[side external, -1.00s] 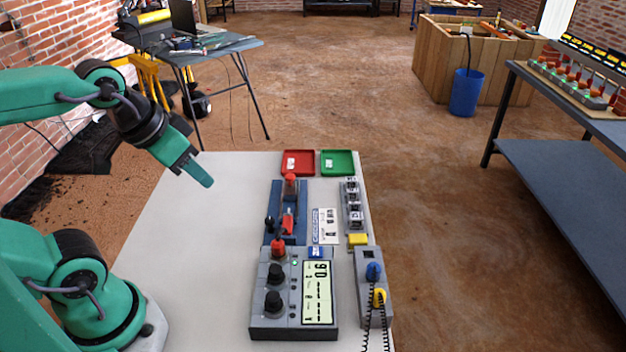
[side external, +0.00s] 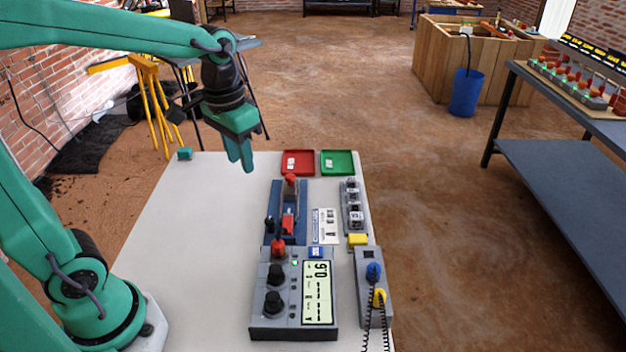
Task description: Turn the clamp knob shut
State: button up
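The clamp fixture has a blue base (side external: 300,238) and stands on the light grey table, right of its middle. A red-orange knob (side external: 290,180) tops its far end, and a red part (side external: 288,224) lies in its middle. A small black knob (side external: 269,222) sits at its left side. I cannot tell which of these is the clamp knob, or how far it is turned. My gripper (side external: 243,157) points down in the air, left of and beyond the fixture, apart from it. Its fingers look close together, but the gap is not clear. Nothing shows between them.
A grey meter box (side external: 262,322) with black knobs and a lit display stands in front of the fixture. Red (side external: 298,174) and green (side external: 352,174) trays lie behind it. A switch strip (side external: 354,220) and a plug box (side external: 366,262) stand right. The table's left side (side external: 190,230) is bare.

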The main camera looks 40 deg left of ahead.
jog(key=w+f+g, duration=0.3)
jog(key=w+f, duration=0.3)
jog(key=g, duration=0.3)
send_near(271, 220)
jog(key=shift+s+a, duration=0.15)
jog(key=shift+s, duration=0.05)
jog(key=shift+f+t, duration=0.15)
jog(key=shift+t, duration=0.15)
jog(key=shift+x, duration=3.8)
jog(key=shift+s, duration=0.1)
grip_shut()
jog(key=shift+m, duration=0.7)
